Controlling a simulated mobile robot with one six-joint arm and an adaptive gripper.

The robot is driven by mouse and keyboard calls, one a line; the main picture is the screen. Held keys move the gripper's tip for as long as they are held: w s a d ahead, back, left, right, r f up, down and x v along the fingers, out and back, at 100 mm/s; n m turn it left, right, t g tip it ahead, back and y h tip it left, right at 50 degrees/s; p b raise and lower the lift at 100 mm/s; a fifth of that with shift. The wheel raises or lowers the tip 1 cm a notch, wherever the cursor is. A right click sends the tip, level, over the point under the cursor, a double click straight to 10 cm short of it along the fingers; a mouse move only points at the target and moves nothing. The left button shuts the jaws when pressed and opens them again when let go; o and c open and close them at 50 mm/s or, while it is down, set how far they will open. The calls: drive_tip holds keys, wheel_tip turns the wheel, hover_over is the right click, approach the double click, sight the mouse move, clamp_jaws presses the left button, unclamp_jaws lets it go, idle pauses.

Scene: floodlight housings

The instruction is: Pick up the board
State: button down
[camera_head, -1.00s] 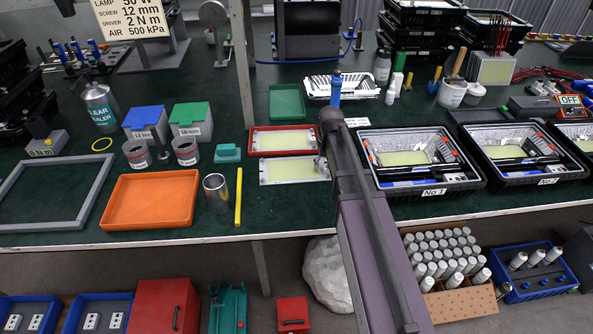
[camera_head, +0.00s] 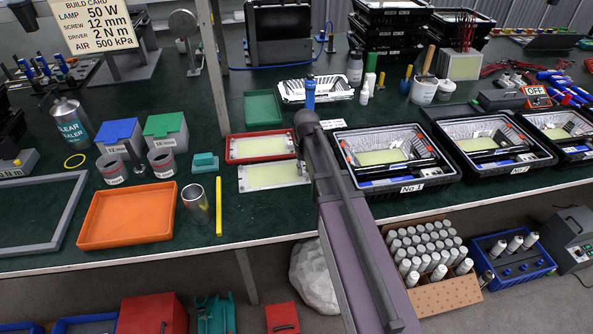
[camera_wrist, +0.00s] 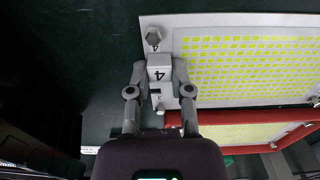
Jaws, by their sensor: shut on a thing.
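A white board with a yellow grid (camera_head: 268,177) lies or hovers just in front of the red tray; I cannot tell whether it touches the table. It fills the upper right of the wrist view (camera_wrist: 245,60). My gripper (camera_wrist: 160,72) is at the board's end, its two fingers shut on either side of a white block marked 4 (camera_wrist: 160,68). A bolt head (camera_wrist: 153,36) shows beyond the block. In the head view my arm hides most of the gripper.
The red tray (camera_head: 233,150) holds a second yellow-grid board (camera_head: 262,146), close beside the held one. A black housing crate marked No 1 (camera_head: 450,185) stands to the right. A yellow bar (camera_head: 219,206), metal cup (camera_head: 195,203) and orange tray (camera_head: 127,215) lie left.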

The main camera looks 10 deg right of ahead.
drive_tip(key=shift+r, duration=0.2)
wheel_tip(320, 180, up, 4)
drive_tip(key=p, duration=0.3)
drive_tip(key=shift+f+p, duration=0.25)
drive_tip(key=shift+p, duration=0.1)
drive_tip(key=s+d, duration=0.1)
drive_tip(key=s, duration=0.4)
drive_tip(key=s+d, duration=0.1)
drive_tip(key=s, duration=0.4)
drive_tip(key=s+d+r+p, duration=0.1)
drive_tip(key=s, duration=0.4)
drive_tip(key=shift+s+d, duration=0.1)
drive_tip(key=shift+s, duration=0.25)
drive_tip(key=shift+r, duration=0.2)
wheel_tip(320, 180, up, 7)
drive_tip(key=p, duration=0.7)
drive_tip(key=shift+p, duration=0.35)
drive_tip(key=shift+r, duration=0.15)
idle(0.7)
drive_tip(key=shift+r, duration=0.1)
